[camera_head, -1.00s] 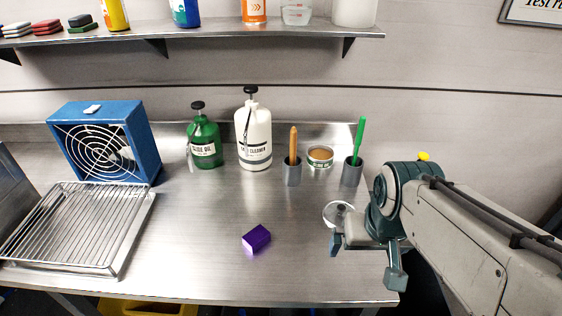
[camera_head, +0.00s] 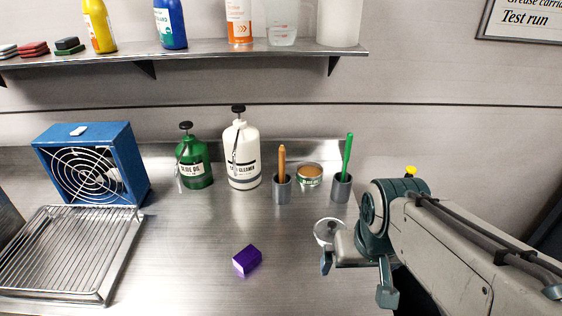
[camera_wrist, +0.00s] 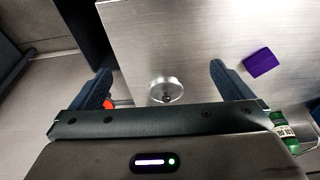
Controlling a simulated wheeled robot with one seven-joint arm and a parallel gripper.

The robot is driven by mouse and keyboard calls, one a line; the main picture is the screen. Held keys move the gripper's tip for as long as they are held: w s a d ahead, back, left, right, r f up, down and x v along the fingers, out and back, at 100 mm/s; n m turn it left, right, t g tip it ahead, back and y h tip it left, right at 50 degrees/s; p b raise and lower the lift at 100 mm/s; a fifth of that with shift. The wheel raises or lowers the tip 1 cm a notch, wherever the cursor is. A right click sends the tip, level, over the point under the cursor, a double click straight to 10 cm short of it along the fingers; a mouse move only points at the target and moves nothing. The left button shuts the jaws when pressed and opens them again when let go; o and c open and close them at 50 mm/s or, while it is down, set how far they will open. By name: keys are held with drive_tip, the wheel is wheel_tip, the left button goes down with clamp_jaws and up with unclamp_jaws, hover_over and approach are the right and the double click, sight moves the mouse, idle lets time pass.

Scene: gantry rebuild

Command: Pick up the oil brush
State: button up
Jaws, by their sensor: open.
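Two handled tools stand upright in separate grey cups at the back of the steel bench. One has a green handle (camera_head: 348,154) and stands in the right cup (camera_head: 341,190). The other has an orange-brown handle (camera_head: 282,162) and stands in the left cup (camera_head: 282,190). Their lower ends are hidden in the cups, and I cannot tell by label which is the oil brush. My gripper (camera_head: 356,280) is open and empty, in front of the cups near the bench's right end. In the wrist view my gripper (camera_wrist: 160,70) shows its two fingers wide apart.
A round clear-rimmed dish with a knob (camera_head: 328,232) lies beside my gripper. A tin (camera_head: 310,176) stands between the cups. A purple block (camera_head: 246,260), green bottle (camera_head: 194,160), white bottle (camera_head: 242,156), blue fan (camera_head: 90,165) and wire rack (camera_head: 70,250) are left.

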drive_tip(key=c, duration=0.4)
drive_tip(key=shift+w+a+r+m+p, duration=0.15)
drive_tip(key=shift+w+r+m+p, duration=0.25)
drive_tip(key=shift+w+r, duration=0.75)
drive_tip(key=c, duration=0.8)
wheel_tip(320, 180, up, 10)
drive_tip(key=m+g+p, duration=0.3)
drive_tip(key=m+p, duration=0.4)
drive_tip(key=m, duration=0.7)
hover_over(282, 162)
drive_tip(key=shift+w+d+r, duration=0.1)
drive_tip(key=shift+w+d, duration=0.25)
drive_tip(key=shift+c, duration=0.2)
drive_tip(key=shift+w+a+f, duration=0.25)
drive_tip(key=shift+w, duration=0.05)
wheel_tip(282, 162, down, 8)
drive_tip(key=shift+r, duration=0.1)
drive_tip(key=shift+s+a+f+p, duration=0.1)
drive_tip(key=shift+f+p, duration=0.35)
drive_tip(key=shift+f, duration=1)
drive_tip(key=shift+s+a+f+p, duration=0.1)
drive_tip(key=shift+f+p, duration=0.3)
drive_tip(key=shift+f, duration=1)
